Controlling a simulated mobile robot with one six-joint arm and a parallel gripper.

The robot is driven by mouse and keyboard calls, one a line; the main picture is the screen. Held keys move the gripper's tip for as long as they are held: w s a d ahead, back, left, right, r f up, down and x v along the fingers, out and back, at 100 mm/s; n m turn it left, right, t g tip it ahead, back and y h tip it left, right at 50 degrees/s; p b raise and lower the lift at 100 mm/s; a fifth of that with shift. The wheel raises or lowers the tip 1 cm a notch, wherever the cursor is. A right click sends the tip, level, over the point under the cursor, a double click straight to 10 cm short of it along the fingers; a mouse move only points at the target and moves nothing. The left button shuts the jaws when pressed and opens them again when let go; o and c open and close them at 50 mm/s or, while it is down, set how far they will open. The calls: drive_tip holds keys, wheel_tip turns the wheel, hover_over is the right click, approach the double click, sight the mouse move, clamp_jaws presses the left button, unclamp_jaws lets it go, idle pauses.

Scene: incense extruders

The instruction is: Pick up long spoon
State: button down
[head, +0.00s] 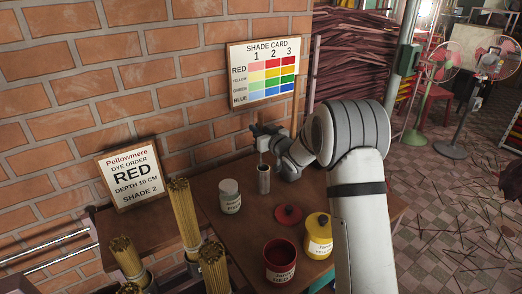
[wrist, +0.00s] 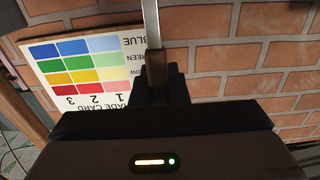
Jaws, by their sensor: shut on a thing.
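The long spoon shows in the wrist view as a brown handle (wrist: 156,68) with a pale metal shaft (wrist: 151,22) running out of the top of the picture. My gripper (wrist: 157,92) is shut on the brown handle. In the head view my gripper (head: 266,135) is over the table, just above a small metal cup (head: 264,182). The spoon is barely visible there, and its bowl end is hidden. I cannot tell whether its lower end is inside the cup.
A white jar (head: 230,198) stands left of the cup. A red lid (head: 288,215), an open red tin (head: 281,262) and a yellow tin (head: 318,238) are nearer. Several incense bundles (head: 184,215) stand at left. The shade card (head: 266,72) and order sign (head: 131,175) are behind.

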drive_tip(key=shift+r, duration=0.15)
drive_tip(key=shift+s+d+r, duration=0.15)
drive_tip(key=shift+r, duration=0.05)
drive_tip(key=r, duration=1.1)
drive_tip(key=shift+s+d, duration=0.3)
drive_tip(key=b+v, duration=0.1)
drive_tip(key=v, duration=1.8)
drive_tip(key=shift+f, duration=0.15)
